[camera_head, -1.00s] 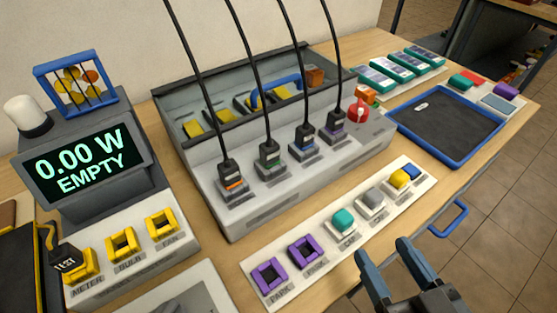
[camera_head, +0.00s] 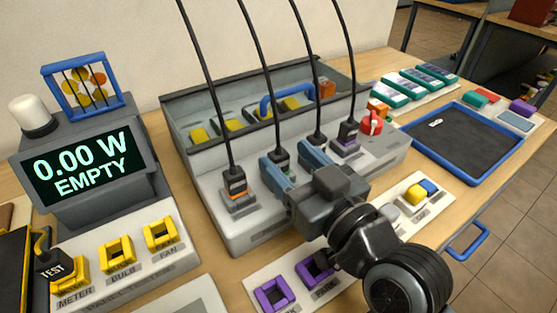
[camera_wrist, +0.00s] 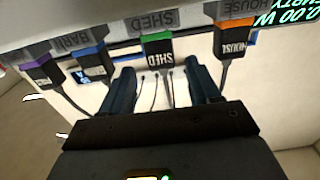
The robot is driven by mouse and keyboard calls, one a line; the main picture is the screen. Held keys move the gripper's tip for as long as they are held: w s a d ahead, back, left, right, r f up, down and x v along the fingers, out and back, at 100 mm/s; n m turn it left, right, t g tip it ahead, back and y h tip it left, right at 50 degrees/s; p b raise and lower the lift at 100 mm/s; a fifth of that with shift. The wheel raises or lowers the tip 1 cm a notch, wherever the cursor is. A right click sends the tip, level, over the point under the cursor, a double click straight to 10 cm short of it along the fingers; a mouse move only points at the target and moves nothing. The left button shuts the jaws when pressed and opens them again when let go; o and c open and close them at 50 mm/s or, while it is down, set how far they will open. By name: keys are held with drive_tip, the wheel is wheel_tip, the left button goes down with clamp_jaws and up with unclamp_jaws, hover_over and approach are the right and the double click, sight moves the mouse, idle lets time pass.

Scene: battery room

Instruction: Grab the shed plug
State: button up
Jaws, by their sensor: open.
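The shed plug (camera_wrist: 157,52) is black with a green band and the word SHED, and it sits upright in its socket on the grey strip. In the head view its top (camera_head: 281,156) shows with a cable rising from it, and my gripper hides its lower part. My gripper (camera_head: 293,168) is open, with blue fingers reaching toward the plug. In the wrist view, the fingertips (camera_wrist: 158,70) stand apart to either side of the plug's line, and I cannot tell whether they touch it.
The orange-banded house plug (camera_head: 236,184) is on the left of the row. A blue-banded plug (camera_wrist: 91,62) and a purple-banded plug (camera_head: 347,137) are on the other side. Their cables rise close by. A red knob (camera_head: 372,122) and a blue-rimmed tray (camera_head: 464,177) lie to the right.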

drive_tip(key=p+x, duration=0.1)
drive_tip(key=x, duration=0.4)
drive_tip(key=shift+s+a+f, duration=0.1)
drive_tip(key=shift+a+f, duration=0.05)
drive_tip(key=c, duration=1)
drive_tip(key=shift+c, duration=0.2)
